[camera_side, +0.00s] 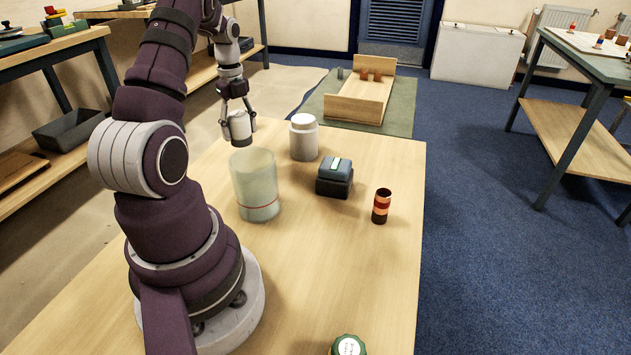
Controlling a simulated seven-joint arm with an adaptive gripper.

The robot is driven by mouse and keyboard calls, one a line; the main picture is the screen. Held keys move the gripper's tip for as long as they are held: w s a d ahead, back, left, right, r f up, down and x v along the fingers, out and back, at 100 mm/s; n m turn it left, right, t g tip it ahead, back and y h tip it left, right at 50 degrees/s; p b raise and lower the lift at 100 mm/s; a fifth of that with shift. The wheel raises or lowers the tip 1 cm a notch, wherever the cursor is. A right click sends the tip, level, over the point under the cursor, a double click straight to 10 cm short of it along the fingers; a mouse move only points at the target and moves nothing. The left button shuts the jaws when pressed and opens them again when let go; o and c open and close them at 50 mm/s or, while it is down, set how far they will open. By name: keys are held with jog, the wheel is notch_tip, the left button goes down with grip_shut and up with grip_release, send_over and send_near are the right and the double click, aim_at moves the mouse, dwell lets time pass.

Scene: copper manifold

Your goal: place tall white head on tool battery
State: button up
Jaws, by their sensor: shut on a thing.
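My gripper (238,112) is shut on a white cylinder (240,126), which looks like the tall white head. It is held about upright and has a dark band near its lower end. It appears in the air behind the translucent cup, near the table's far left edge. The tool battery (334,178) is a blue and black block with a pale label on top. It sits on the table to the right of my gripper and apart from it, with nothing on top.
A translucent cup (255,183) with a red line stands between my arm and the battery. A white lidded jar (304,141) stands behind the battery. A red and black striped cylinder (381,206) stands to its right. A green-rimmed round thing (348,345) is at the front edge.

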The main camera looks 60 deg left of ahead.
notch_tip(320, 180, up, 9)
jog(key=shift+f, duration=0.15)
jog(key=w+d+r, duration=0.3)
jog(key=w+d, duration=0.2)
jog(key=d, duration=0.5)
jog(key=s+d+f+m, duration=0.1)
jog(key=s+d, duration=0.2)
jog(key=d, duration=0.3)
jog(key=s+d+f, duration=0.2)
jog(key=d, duration=0.3)
send_over(336, 163)
jog(key=f, duration=0.6)
jog(key=shift+s+f, duration=0.1)
jog(key=shift+s, duration=0.1)
jog(key=shift+w+f, duration=0.1)
jog(key=shift+f, duration=1.65)
